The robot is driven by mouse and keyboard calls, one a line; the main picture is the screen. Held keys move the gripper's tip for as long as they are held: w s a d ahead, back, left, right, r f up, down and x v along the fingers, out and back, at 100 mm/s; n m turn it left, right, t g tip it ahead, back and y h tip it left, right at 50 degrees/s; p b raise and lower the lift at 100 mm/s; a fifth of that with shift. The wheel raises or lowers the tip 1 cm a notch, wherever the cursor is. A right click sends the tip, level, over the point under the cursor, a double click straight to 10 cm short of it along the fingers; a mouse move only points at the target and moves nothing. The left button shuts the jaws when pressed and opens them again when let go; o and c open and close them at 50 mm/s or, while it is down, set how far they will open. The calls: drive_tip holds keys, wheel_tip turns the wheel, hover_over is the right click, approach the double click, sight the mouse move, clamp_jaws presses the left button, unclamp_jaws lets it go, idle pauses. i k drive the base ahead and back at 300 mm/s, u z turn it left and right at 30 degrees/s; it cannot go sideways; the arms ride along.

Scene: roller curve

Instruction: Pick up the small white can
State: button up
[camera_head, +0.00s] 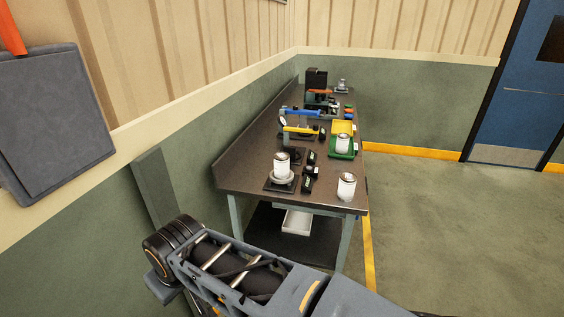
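Three white cans with metallic tops stand upright on the long dark workbench (240,177). One can (347,188) stands alone near the bench's near right corner. A second can (282,168) sits on a round piece over a dark square base near the bench's near end. A third can (343,143) is farther back, at the green tray, and looks the smallest, though it is also farther away. I cannot tell for sure which one is the small can. My arm crosses the bottom of the view, in front of the bench. My gripper is not in view.
A green tray (341,154) and a yellow tray (345,127) lie along the bench's right side. Tools with yellow (302,130) and blue (301,112) handles lie mid-bench. A white bin (296,222) is on the lower shelf. Floor to the right is clear.

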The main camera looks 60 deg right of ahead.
sight(281, 160)
drive_tip(key=z, duration=0.7)
drive_tip(key=i, duration=1)
drive_tip(key=z, duration=1.15)
drive_tip(key=i, duration=0.2)
drive_tip(key=z, duration=0.1)
